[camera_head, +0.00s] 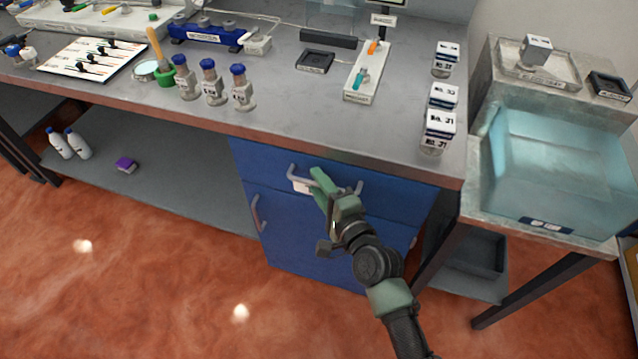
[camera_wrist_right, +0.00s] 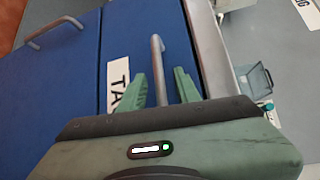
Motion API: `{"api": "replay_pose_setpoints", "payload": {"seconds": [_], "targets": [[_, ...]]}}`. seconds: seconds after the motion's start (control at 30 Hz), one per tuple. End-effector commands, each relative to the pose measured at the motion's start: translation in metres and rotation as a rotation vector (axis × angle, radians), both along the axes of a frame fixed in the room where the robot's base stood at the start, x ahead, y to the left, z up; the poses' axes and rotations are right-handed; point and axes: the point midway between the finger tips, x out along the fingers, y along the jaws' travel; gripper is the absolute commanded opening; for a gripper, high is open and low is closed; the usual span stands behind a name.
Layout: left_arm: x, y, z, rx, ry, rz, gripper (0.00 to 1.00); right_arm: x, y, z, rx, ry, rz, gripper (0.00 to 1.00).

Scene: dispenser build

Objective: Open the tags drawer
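The tags drawer (camera_head: 270,165) is the blue top drawer of the cabinet under the bench, and its front looks flush with the cabinet. A grey bar handle (camera_head: 293,170) crosses its front, with a white label (camera_head: 303,187) partly hidden behind my gripper. In the wrist view the label (camera_wrist_right: 117,80) reads "TA". My right gripper (camera_head: 318,180) is at the handle. In the wrist view, the green fingers of this gripper (camera_wrist_right: 158,83) stand on both sides of the handle (camera_wrist_right: 157,60), with gaps visible, so it is open around the bar. My left gripper is not in view.
Below the drawer is a blue cabinet door (camera_head: 300,240) with its own handle (camera_head: 257,215). The bench top (camera_head: 290,100) overhangs the drawer and holds bottles and trays. A side stand with a translucent bin (camera_head: 550,170) is at right. The floor in front is clear.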

Motion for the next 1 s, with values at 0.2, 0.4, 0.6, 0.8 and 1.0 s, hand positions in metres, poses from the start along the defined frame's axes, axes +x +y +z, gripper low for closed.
{"api": "replay_pose_setpoints", "payload": {"seconds": [0.2,0.4,0.6,0.8,1.0], "targets": [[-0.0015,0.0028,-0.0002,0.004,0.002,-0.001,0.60,-0.0001,-0.0002,0.0000,-0.001,0.000,0.000,0.16],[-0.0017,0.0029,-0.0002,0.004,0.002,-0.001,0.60,-0.0002,-0.0003,-0.0002,-0.001,0.000,0.000,0.00],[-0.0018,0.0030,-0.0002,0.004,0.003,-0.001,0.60,-0.0003,-0.0003,-0.0004,-0.001,0.000,0.000,0.00],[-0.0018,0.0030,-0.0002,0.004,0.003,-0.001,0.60,-0.0005,-0.0004,-0.0005,-0.001,0.000,0.000,0.00],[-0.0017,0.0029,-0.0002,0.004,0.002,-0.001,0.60,-0.0005,-0.0004,-0.0009,-0.002,0.001,0.000,0.00]]}}
